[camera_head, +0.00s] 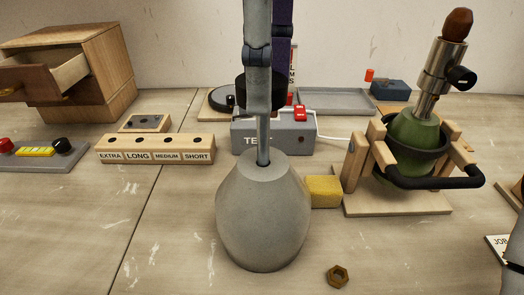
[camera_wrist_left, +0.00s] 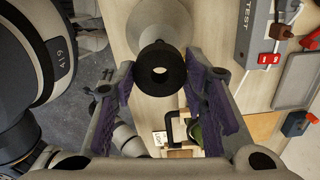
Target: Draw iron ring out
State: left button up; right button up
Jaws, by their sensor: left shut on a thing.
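A grey vase-shaped lamp body (camera_head: 263,220) stands upright in the middle of the table; its pale form also shows in the left wrist view (camera_wrist_left: 158,18). A thin grey rod (camera_head: 263,140) runs down into its top opening. A black round grip (camera_head: 276,93) is above it, with a pale centre in the left wrist view (camera_wrist_left: 160,68). My left gripper (camera_wrist_left: 160,62) is shut on this black grip, above the lamp body. I see no iron ring; the inside of the lamp body is hidden.
A yellow block (camera_head: 324,192) is close right of the lamp body, and a brass hex nut (camera_head: 337,276) lies in front. A wooden stand (camera_head: 400,207) holds a green lamp body at right. A grey TEST box (camera_head: 290,138) is behind. A labelled wooden block (camera_head: 155,150) is left.

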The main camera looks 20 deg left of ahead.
pick_arm(q)
notch_tip(320, 180, up, 7)
jog(key=shift+r, duration=0.15)
dwell(0.8)
